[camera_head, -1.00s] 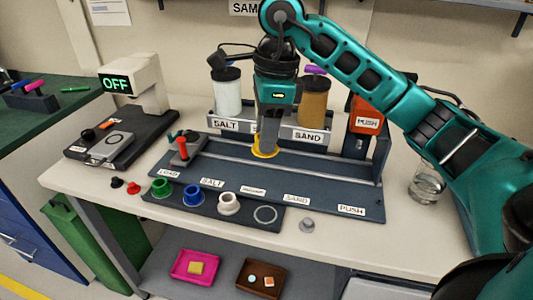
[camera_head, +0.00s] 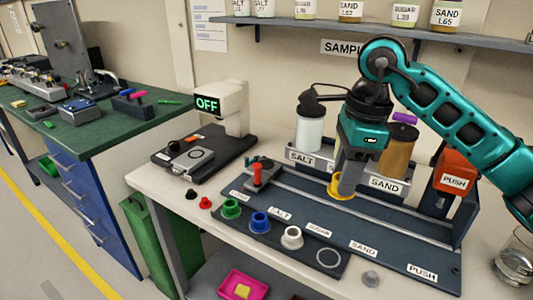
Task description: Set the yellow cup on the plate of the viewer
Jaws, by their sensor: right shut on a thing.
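My right gripper (camera_head: 347,186) points down over the dark dispenser board and is shut on the yellow cup (camera_head: 339,191). The cup is partly hidden by the fingers, and I cannot tell whether it touches the board. The viewer (camera_head: 226,103) stands at the back left of the white table with a green "OFF" display. Its dark base carries a grey plate (camera_head: 190,158) with a ring mark, and no cup stands on it. My left gripper is not in view.
Green (camera_head: 231,209), blue (camera_head: 260,222) and white (camera_head: 292,237) cups stand in a row on the dark rack (camera_head: 312,261), beside an empty ring. A red lever (camera_head: 257,174) stands between viewer and gripper. Salt (camera_head: 309,130) and sand (camera_head: 396,155) containers stand behind. A glass beaker (camera_head: 515,262) is at right.

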